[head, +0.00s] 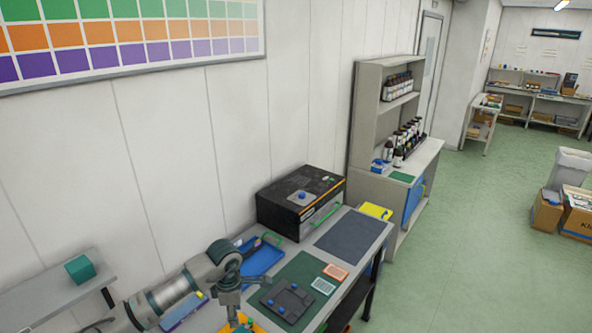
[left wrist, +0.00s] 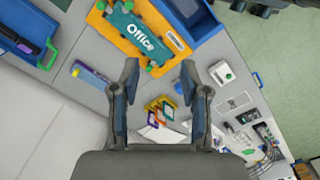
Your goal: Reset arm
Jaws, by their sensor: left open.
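My left arm comes in from the lower left in the head view. My left gripper (head: 236,308) is above the front part of the workbench (head: 382,227), partly cut off by the bottom edge. In the left wrist view my left gripper (left wrist: 160,75) has its two fingers spread wide apart, with nothing held between them. My right gripper is in neither view. Dark ink bottles stand on the grey shelf unit (head: 364,112), an upper row (head: 398,86) and a lower group (head: 408,140), far from my left gripper.
A black box-shaped machine (head: 300,198) stands on the bench by the wall. A dark mat (head: 352,236), a green mat (head: 300,265) and a blue tray (head: 262,257) lie nearby.

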